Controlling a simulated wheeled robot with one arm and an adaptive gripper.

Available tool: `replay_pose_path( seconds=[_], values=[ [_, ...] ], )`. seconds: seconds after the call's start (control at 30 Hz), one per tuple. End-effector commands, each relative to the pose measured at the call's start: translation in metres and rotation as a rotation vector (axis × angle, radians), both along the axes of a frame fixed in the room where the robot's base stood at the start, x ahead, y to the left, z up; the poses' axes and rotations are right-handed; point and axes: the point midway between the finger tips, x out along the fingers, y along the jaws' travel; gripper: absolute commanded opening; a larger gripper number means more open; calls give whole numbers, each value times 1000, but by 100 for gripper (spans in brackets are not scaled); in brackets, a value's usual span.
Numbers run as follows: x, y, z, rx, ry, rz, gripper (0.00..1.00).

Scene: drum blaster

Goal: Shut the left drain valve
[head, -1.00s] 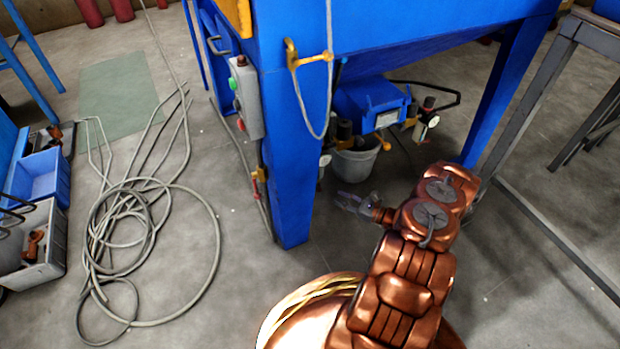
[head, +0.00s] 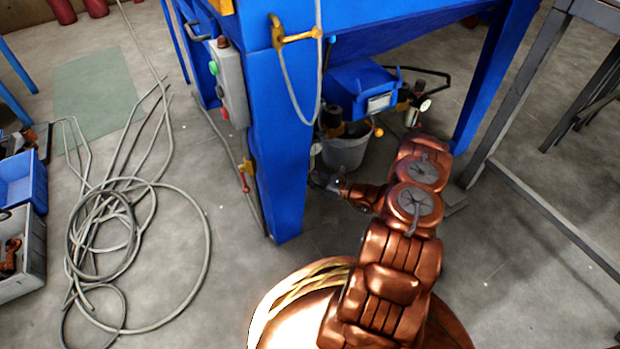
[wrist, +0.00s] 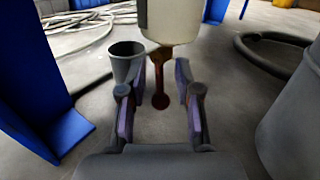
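In the wrist view a dark red valve handle (wrist: 160,88) hangs below a cream-white body (wrist: 175,20), with a rounded lower end. My gripper (wrist: 161,75) is open, with one purple-padded finger on each side of the handle in the picture. I cannot tell whether either finger touches it. In the head view my gripper (head: 322,181) is low beside the blue front leg (head: 280,185), near the grey bucket (head: 345,152). The leg hides the valve's surroundings there, and the handle is not clear in that view.
The wrist view shows a grey bucket (wrist: 124,62) at left, a blue post (wrist: 35,85) at far left, a large grey container (wrist: 293,110) at right and a dark hose (wrist: 265,52) behind. In the head view, coiled hose (head: 205,245) covers the floor at left.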

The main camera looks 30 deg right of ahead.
Motion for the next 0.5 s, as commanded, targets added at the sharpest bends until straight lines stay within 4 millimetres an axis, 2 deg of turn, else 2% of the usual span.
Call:
replay_pose_path(
  seconds=[0.23,0.5],
  values=[
    [0,0,0,0,0,0,32],
    [0,0,0,0,0,1,4]
  ],
)
